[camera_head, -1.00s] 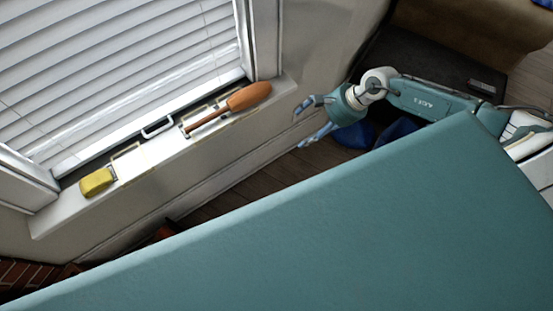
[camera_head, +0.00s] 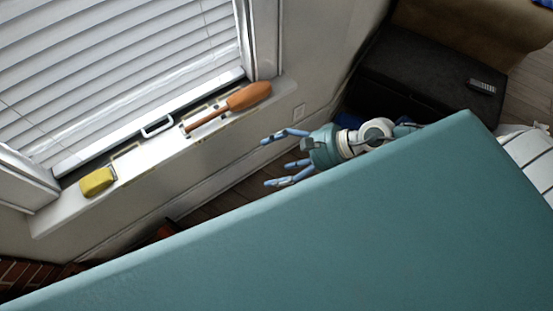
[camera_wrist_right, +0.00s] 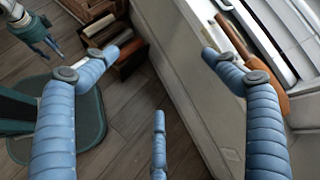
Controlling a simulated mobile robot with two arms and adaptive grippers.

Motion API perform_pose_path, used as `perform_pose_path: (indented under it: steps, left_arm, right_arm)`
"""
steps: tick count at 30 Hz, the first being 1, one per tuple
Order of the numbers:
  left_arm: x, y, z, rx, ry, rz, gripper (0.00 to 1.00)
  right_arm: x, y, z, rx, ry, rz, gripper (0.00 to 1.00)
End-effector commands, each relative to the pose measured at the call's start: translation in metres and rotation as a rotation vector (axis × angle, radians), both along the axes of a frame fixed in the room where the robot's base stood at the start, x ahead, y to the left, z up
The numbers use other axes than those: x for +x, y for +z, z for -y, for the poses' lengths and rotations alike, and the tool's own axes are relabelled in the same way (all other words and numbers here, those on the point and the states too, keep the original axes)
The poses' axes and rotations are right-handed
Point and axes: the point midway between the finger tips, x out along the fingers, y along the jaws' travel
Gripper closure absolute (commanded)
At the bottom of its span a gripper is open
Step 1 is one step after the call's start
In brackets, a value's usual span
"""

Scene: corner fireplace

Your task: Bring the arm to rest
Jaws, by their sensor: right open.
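My right gripper (camera_head: 276,162) is in the head view, left of my large teal body panel and in front of the wall below the window sill. Its blue fingers are spread and point left, with nothing between them. In the right wrist view the same fingers (camera_wrist_right: 155,85) are wide apart over the floor, close to the wall. The upper part of my right arm is hidden behind my body panel. My left gripper (camera_wrist_right: 40,38) shows small at the top left of the right wrist view; its finger state is unclear.
The window sill (camera_head: 60,215) holds an orange paddle-like tool (camera_head: 248,97) and a yellow block (camera_head: 97,181). A dark chest (camera_head: 420,70) stands at the upper right. Some wood floor is clear.

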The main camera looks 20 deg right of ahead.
Motion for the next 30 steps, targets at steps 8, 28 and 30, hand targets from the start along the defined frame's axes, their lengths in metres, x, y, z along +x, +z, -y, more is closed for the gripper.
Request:
perform_pose_path:
  steps: [8, 28, 30]
  left_arm:
    - [0.000, 0.000, 0.000, 0.000, 0.000, 0.000, 0.50]
    - [0.000, 0.000, 0.001, -0.001, 0.000, 0.000, 0.50]
    - [0.001, 0.000, 0.001, -0.001, 0.000, 0.001, 0.50]
  right_arm:
    - [-0.006, 0.009, -0.007, 0.023, -0.006, 0.011, 0.14]
    - [0.048, -0.212, 0.146, 1.345, -1.850, -1.091, 0.14]
    - [0.017, -0.255, 0.160, 1.543, -2.094, -1.197, 0.14]
